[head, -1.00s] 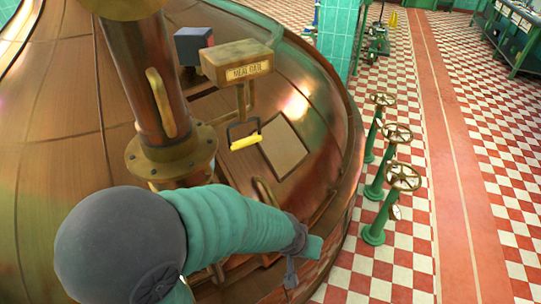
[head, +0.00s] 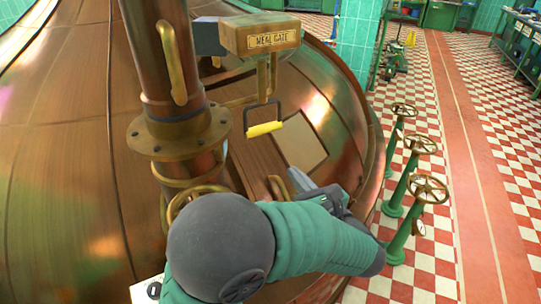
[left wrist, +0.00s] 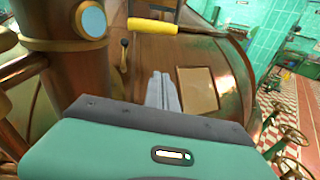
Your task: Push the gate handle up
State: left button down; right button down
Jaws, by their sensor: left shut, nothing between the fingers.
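The gate handle (head: 265,129) is a yellow grip on a dark wire frame, hanging under a brass box labelled "MEAL GATE" (head: 270,41). In the left wrist view the yellow grip (left wrist: 152,26) shows at the top, above and beyond my fingers. My left gripper (head: 299,178) is shut and empty, below and a little right of the handle in the head view, apart from it. In the left wrist view its grey fingers (left wrist: 161,90) lie together and point toward the kettle wall. My right gripper is not in view.
The large copper kettle (head: 65,130) fills the left. A thick copper pipe (head: 168,60) with a flange stands left of the handle. A pale square panel (head: 300,142) lies near the fingers. Several green valve stands (head: 400,200) stand on the checkered floor at right.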

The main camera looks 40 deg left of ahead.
aim_at(262, 98)
pick_arm(q)
jog(key=w+a+r+n+p, duration=0.1)
jog(key=w+a+r+p, duration=0.1)
jog(key=a, duration=0.8)
jog(key=shift+w+a+r+n+g+p, duration=0.2)
jog(key=shift+r+n+g+p, duration=0.15)
jog(key=shift+r+p, duration=0.6)
jog(key=shift+w+f, duration=0.1)
jog(key=shift+f, duration=0.15)
notch_tip(262, 98, up, 8)
jog(key=shift+f+y, duration=0.15)
jog(key=shift+y, duration=0.15)
jog(key=shift+g, duration=0.25)
